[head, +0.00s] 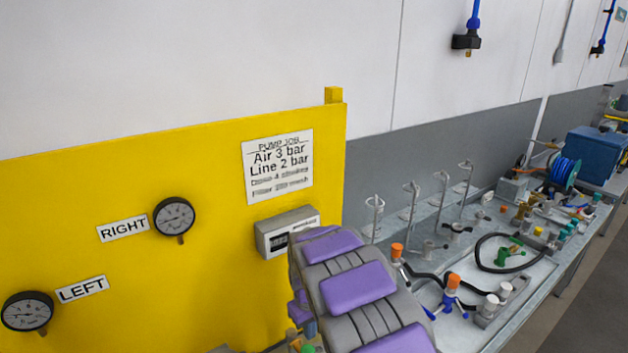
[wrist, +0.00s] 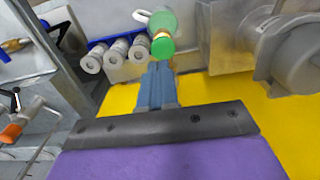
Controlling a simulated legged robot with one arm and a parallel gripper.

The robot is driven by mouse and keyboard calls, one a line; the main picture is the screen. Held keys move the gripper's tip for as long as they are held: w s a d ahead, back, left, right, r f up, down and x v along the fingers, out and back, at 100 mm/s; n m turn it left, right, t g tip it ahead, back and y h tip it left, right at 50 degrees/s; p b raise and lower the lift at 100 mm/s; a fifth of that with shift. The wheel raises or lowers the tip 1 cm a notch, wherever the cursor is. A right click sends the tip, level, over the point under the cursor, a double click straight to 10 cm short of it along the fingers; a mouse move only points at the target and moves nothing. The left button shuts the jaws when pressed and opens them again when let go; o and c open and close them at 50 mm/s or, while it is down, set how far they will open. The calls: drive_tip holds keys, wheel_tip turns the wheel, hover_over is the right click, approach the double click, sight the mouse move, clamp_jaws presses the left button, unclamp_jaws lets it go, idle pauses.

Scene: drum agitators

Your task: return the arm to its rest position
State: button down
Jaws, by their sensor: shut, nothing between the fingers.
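My arm, with purple pads on grey links, reaches across the lower middle of the head view. In the wrist view my gripper (wrist: 159,68) shows as two blue-grey fingers side by side, shut with nothing held. The fingers point toward a green container with a yellow-orange collar (wrist: 162,45). I cannot tell whether the fingertips touch it. In the head view I cannot clearly make out the fingertips; the arm hides that area.
A yellow panel (head: 120,190) carries a right gauge (head: 174,216), a left gauge (head: 27,312) and a grey box (head: 287,231). A metal bench (head: 445,222) to the right holds upright stands (head: 411,205), valves and a black hose (head: 482,252). White cylinders (wrist: 116,55) sit near the fingers.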

drive_tip(key=s+d+r+m+b, duration=0.25)
drive_tip(key=s+d, duration=0.25)
drive_tip(key=s, duration=0.4)
drive_tip(key=s+d+r+m+g+b, duration=0.1)
drive_tip(key=s+d+r+b, duration=0.2)
drive_tip(key=s, duration=0.5)
drive_tip(key=s+d+r+m+b, duration=0.25)
drive_tip(key=s+d, duration=0.35)
drive_tip(key=s, duration=0.3)
drive_tip(key=s+d+f+b, duration=0.1)
drive_tip(key=s+f+b, duration=0.2)
drive_tip(key=s, duration=1)
drive_tip(key=shift+s+d+f+m+g, duration=0.2)
drive_tip(key=shift+d+f+m+g, duration=0.1)
drive_tip(key=shift+d+f+g, duration=0.1)
